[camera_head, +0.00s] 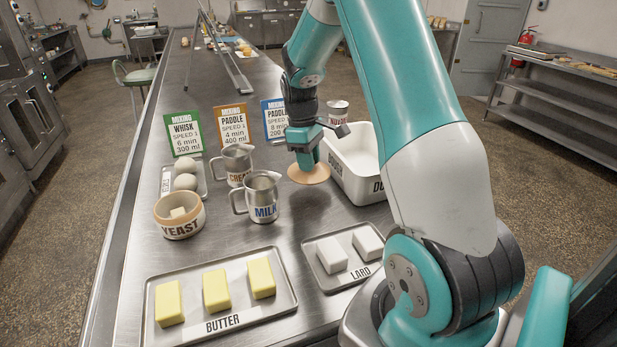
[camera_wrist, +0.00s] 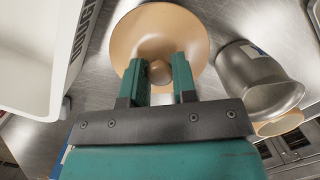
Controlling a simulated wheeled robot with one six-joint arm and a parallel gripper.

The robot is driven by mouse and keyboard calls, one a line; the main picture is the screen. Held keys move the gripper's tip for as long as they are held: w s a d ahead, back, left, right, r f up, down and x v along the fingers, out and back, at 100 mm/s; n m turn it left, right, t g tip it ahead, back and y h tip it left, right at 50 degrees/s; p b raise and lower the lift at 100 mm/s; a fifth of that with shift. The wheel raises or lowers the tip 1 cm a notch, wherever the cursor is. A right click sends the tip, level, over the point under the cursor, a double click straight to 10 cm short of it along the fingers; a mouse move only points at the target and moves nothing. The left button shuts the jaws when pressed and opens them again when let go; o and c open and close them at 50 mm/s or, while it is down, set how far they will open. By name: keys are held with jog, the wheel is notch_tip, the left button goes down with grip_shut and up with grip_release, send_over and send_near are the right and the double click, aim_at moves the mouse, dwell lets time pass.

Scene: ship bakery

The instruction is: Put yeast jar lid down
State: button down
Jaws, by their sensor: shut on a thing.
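The yeast jar lid (camera_head: 309,175) is a round tan disc with a knob. In the wrist view the lid (camera_wrist: 160,28) shows face on, with its knob between the fingers. My gripper (camera_head: 304,160) is shut on the knob, just left of the white dough box. The gripper also shows in the wrist view (camera_wrist: 159,80). The lid is at or close above the steel counter; I cannot tell whether it touches. The yeast jar (camera_head: 180,216) stands uncovered at the left, with a pale block inside.
The dough box (camera_head: 347,180) stands right beside the lid. The milk jug (camera_head: 262,197) and cream jug (camera_head: 236,164) stand to its left. Butter (camera_head: 220,318) and lard (camera_head: 323,279) trays lie in front. Recipe cards stand behind. Bare counter (camera_head: 325,215) lies in front of the lid.

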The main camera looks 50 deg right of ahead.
aim_at(309, 192)
jog(key=shift+f+p, duration=0.3)
jog(key=shift+f, duration=2.65)
jog(key=shift+f, duration=0.15)
jog(key=c, duration=0.9)
grip_release()
